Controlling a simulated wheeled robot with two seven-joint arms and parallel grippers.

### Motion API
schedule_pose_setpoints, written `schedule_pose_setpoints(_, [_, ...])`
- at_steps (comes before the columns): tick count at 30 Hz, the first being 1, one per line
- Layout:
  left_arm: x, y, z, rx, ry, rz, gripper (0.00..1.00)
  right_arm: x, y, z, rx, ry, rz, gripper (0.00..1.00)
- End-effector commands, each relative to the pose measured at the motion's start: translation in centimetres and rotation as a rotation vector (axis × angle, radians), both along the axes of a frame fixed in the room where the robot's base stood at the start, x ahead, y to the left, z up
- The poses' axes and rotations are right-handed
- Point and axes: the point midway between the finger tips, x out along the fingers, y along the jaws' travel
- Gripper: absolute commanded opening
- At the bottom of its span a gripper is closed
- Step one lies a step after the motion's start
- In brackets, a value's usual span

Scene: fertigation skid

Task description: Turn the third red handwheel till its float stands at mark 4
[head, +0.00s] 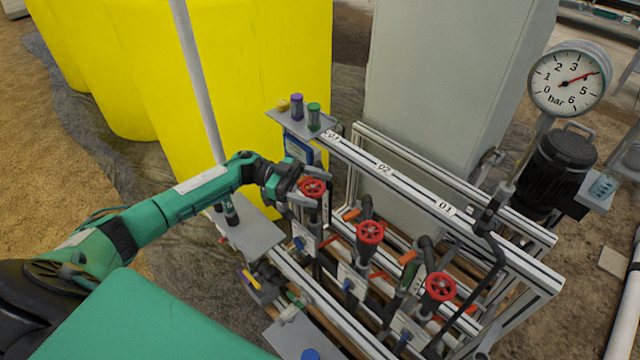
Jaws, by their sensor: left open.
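Three red handwheels stand in a row on the skid. The third handwheel (313,187) is the far-left one, at the end of the rail marked 03. My left gripper (309,188) is open at this wheel, with one finger at its upper side and one at its lower left. I cannot tell whether the fingers touch the rim. The second handwheel (370,233) and the first handwheel (439,287) are apart from my gripper. The third wheel's float and its marks cannot be made out. My right gripper is not in view.
The aluminium frame (400,182) runs behind the wheels, with labels 02 and 01. A small shelf (290,122) holds a purple-capped and a green-capped bottle. Yellow tanks (240,80) stand behind my left arm. A pressure gauge (570,78) and a black motor (560,165) stand right.

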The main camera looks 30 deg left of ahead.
Motion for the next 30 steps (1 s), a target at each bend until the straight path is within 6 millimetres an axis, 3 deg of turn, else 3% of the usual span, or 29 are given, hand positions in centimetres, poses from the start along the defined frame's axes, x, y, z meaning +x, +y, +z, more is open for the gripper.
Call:
schedule_pose_setpoints(6, [0.1, -1.6, 0.0, -0.001, 0.000, 0.000, 0.77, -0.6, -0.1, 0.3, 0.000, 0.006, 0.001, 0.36])
schedule_pose_setpoints(14, [0.1, -1.7, 0.0, -0.001, 0.001, 0.000, 0.77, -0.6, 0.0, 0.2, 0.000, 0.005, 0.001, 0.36])
schedule_pose_setpoints(21, [0.1, -1.7, 0.0, -0.001, 0.001, 0.000, 0.34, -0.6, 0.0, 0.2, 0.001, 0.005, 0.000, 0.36])
schedule_pose_setpoints(30, [0.1, -1.7, 0.1, -0.001, 0.003, 0.026, 0.33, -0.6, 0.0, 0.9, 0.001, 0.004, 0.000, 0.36])
